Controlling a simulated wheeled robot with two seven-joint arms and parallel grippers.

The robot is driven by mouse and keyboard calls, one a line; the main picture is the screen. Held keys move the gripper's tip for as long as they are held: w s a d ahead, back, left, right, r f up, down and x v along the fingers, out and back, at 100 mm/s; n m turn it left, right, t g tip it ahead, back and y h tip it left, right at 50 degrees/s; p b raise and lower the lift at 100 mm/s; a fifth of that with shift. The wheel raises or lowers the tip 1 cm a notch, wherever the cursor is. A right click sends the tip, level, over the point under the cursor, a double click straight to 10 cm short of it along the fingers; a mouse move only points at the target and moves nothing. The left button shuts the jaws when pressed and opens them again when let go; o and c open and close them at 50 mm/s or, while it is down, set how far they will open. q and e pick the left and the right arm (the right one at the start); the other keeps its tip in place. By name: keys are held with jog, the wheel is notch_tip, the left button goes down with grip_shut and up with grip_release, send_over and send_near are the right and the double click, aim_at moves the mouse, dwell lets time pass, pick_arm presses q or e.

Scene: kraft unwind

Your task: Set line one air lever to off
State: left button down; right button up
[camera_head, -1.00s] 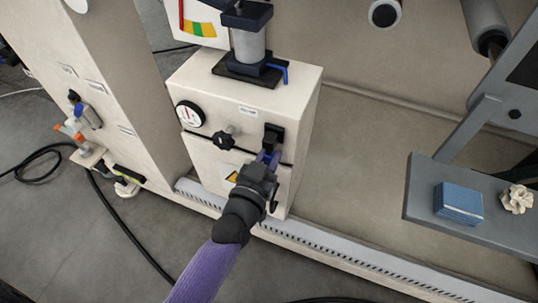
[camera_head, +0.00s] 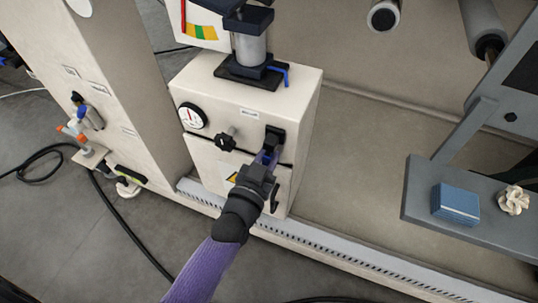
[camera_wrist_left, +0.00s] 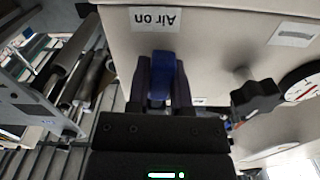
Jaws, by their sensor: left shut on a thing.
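The air lever has a blue handle, which shows in the left wrist view (camera_wrist_left: 161,76) between my fingers. Its black mount (camera_head: 274,139) is on the front of the cream cabinet (camera_head: 240,98). My left gripper (camera_head: 266,160) is at the cabinet front, shut on the blue handle, and covers much of it in the head view. An "Air on" label (camera_wrist_left: 157,18) appears upside down in the left wrist view, close to the handle's tip. Another small label (camera_wrist_left: 199,101) is partly hidden beside the right finger. My right gripper is not in view.
A black knob (camera_head: 225,141) and a round gauge (camera_head: 192,116) are left of the lever on the cabinet. A smaller blue lever (camera_head: 280,72) is on top. A grey shelf (camera_head: 422,203) with a blue block (camera_head: 456,203) stands at right. A slotted rail runs below.

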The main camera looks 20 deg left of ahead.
aim_at(254, 126)
pick_arm(q)
jog(key=a+m+p, duration=0.1)
jog(key=m, duration=0.2)
jog(key=a+r+m+p, duration=0.1)
jog(key=m+p, duration=0.1)
jog(key=m, duration=0.1)
jog(key=a+r+m+p, duration=0.1)
jog(key=m+p, duration=0.1)
jog(key=shift+a+m, duration=0.1)
jog(key=shift+m, duration=0.3)
jog(key=shift+a+r+m+p, duration=0.25)
jog(key=shift+m+p, duration=0.3)
jog(key=shift+m, duration=0.35)
jog(key=m, duration=0.1)
jog(key=r+m+p, duration=0.1)
jog(key=m, duration=0.1)
jog(key=shift+a, duration=0.2)
jog(key=shift+r+m, duration=0.45)
jog(key=shift+m, duration=0.75)
jog(key=shift+r+m+p, duration=0.1)
jog(key=shift+m+p, duration=0.25)
jog(key=shift+m, duration=0.05)
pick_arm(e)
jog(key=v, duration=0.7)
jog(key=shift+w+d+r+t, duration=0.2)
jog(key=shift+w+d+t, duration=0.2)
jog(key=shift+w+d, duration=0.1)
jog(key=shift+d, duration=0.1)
